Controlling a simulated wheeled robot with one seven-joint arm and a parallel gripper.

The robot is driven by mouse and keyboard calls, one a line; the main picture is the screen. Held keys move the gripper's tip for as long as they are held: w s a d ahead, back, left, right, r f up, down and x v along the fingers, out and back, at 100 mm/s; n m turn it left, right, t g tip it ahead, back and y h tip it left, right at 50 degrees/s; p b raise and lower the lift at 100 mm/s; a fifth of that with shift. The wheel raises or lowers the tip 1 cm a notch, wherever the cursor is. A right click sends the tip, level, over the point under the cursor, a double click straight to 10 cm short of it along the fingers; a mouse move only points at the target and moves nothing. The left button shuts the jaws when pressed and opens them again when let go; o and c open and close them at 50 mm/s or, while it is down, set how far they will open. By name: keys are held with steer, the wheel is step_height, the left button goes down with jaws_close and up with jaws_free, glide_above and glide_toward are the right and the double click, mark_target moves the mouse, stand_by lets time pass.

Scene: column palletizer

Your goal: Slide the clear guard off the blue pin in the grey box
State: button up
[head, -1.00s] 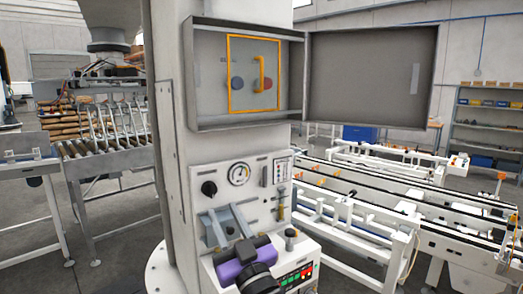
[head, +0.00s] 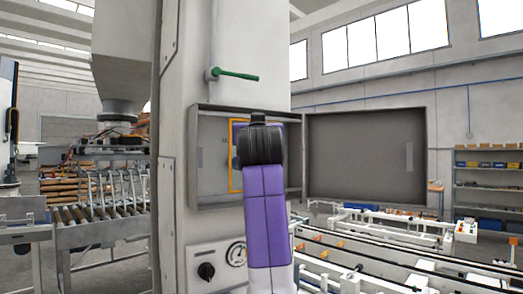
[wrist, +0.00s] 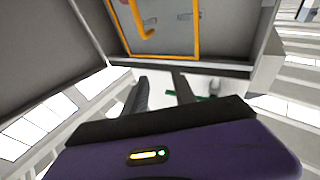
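The grey box (head: 196,203) is on the column, its door open to the right. The clear guard (head: 233,183), framed in orange, is inside it, mostly hidden behind my arm in the head view. In the wrist view the guard (wrist: 168,40) and its orange handle (wrist: 141,18) are at the top, in an upside-down picture. A small dark knob behind the guard there may be the blue pin; its colour is unclear. My gripper (wrist: 162,88) is open and empty, its two fingers apart, pointing towards the box and clear of the guard and handle.
The open door (head: 365,158) stands to the right of the box. A green lever (head: 236,75) sticks out of the column above the box. A gauge panel (head: 215,262) is below. Conveyors (head: 400,262) stand at the right.

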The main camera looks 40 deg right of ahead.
steer(key=w+d+f+g+p, duration=0.3)
steer(key=w+d+f, duration=0.3)
steer(key=d, duration=0.1)
steer(key=shift+w+d+m+y, duration=0.25)
steer(key=shift+d+m+y, duration=0.1)
steer(key=shift+m+y, duration=0.05)
steer(key=shift+f, duration=0.1)
jaws_close()
stand_by(1.3)
